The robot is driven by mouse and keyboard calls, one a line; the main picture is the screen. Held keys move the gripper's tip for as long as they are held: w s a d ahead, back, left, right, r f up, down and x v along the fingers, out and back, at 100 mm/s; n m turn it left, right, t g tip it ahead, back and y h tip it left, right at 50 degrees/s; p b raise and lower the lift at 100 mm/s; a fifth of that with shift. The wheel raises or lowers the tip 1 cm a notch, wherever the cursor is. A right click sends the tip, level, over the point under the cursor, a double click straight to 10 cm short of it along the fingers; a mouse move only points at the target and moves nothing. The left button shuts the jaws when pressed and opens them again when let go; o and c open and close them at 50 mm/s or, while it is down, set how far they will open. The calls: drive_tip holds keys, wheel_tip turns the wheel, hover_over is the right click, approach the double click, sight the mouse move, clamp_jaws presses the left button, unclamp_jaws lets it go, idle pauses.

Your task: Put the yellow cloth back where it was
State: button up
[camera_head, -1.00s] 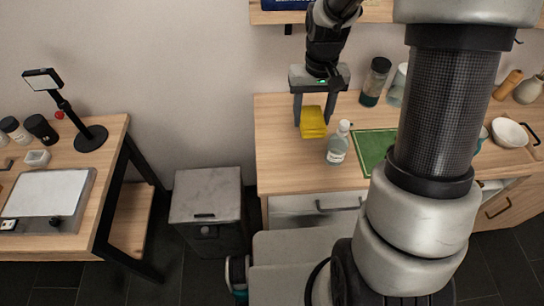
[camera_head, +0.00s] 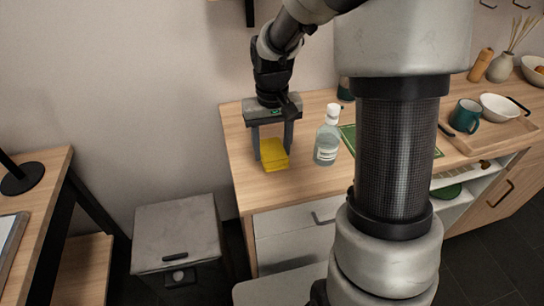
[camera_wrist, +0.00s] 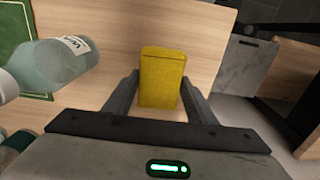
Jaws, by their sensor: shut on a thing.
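The yellow cloth (camera_head: 275,156) is a folded block at the left end of the wooden counter (camera_head: 310,178), left of a clear bottle. It also shows in the wrist view (camera_wrist: 162,78), between the two fingers. My gripper (camera_head: 272,150) points down and is shut on the cloth, with one finger at each side. The fingers also show in the wrist view (camera_wrist: 161,88). The cloth is low over the counter; I cannot tell whether it touches the wood.
The clear bottle (camera_head: 327,142) stands close to the right of the cloth; it also shows in the wrist view (camera_wrist: 60,62). A green board (camera_head: 348,136) lies behind my arm. A grey bin (camera_head: 178,235) stands left of the counter. Bare wood lies in front of the cloth.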

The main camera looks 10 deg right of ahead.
sight(272, 150)
drive_tip(key=shift+f, duration=1.4)
drive_tip(key=shift+f+b, duration=0.15)
drive_tip(key=shift+b, duration=0.2)
drive_tip(key=o, duration=1)
drive_tip(key=shift+c, duration=0.2)
